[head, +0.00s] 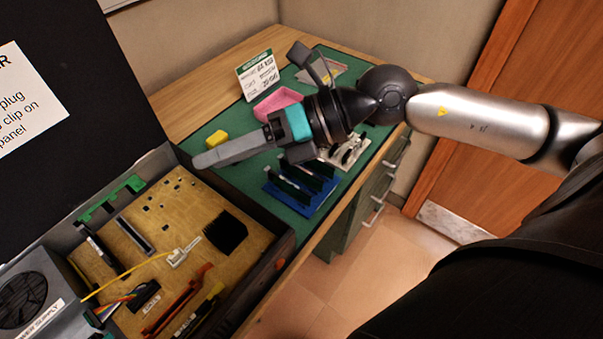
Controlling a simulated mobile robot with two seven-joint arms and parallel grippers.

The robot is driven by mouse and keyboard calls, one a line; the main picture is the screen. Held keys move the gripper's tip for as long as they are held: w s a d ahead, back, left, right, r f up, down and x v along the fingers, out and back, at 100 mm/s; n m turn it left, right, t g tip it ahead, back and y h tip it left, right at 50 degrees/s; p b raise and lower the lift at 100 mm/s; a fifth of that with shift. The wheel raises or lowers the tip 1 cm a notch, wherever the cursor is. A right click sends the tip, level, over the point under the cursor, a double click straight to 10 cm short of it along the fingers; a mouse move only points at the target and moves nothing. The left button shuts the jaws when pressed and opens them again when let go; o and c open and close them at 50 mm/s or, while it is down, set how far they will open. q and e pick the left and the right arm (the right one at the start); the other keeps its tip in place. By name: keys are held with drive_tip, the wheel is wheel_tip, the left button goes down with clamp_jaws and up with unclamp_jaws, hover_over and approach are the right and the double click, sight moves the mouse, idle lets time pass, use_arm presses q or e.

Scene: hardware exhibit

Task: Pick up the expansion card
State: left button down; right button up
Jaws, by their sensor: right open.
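A blue rack (297,205) on the green mat holds several dark upright boards (290,187); one may be the expansion card, but I cannot tell which. My right gripper (205,158) is stretched out from the right, its grey fingers pointing left, above the mat and near the back right edge of the computer case. It is open, and I see nothing held in it. The rack is below and to the right of the fingertips, apart from them. My right arm hides part of the mat.
An open computer case (264,269) with a tan board (160,215), slots and cables fills the lower left. A yellow block (217,138), a pink tray (276,103), a white-green sign (257,77) and a white holder (345,152) stand on the mat (327,203).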

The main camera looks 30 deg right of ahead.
drive_tip(key=d+f+n+g+h, duration=0.1)
drive_tip(key=d+f+n+h, duration=0.1)
drive_tip(key=d+f+h, duration=0.45)
drive_tip(key=h, duration=0.5)
approach(307, 171)
drive_tip(key=shift+y, duration=0.25)
drive_tip(key=x, duration=0.2)
drive_tip(key=b+x, duration=0.1)
drive_tip(key=x, duration=0.2)
drive_tip(key=shift+w+d, duration=0.2)
drive_tip(key=shift+d, duration=0.05)
drive_tip(key=x, duration=0.2)
drive_tip(key=b+x, duration=0.1)
drive_tip(key=x, duration=0.2)
drive_tip(key=shift+s+a, duration=0.15)
drive_tip(key=shift+s, duration=0.1)
drive_tip(key=shift+f, duration=0.2)
drive_tip(key=shift+c, duration=0.5)
drive_tip(key=c, duration=0.6)
use_arm(q)
drive_tip(key=shift+w+a+f, duration=0.3)
drive_tip(key=shift+f, duration=0.25)
drive_tip(key=shift+w+a+f, duration=0.25)
drive_tip(key=shift+w+f, duration=0.05)
drive_tip(key=shift+f, duration=0.25)
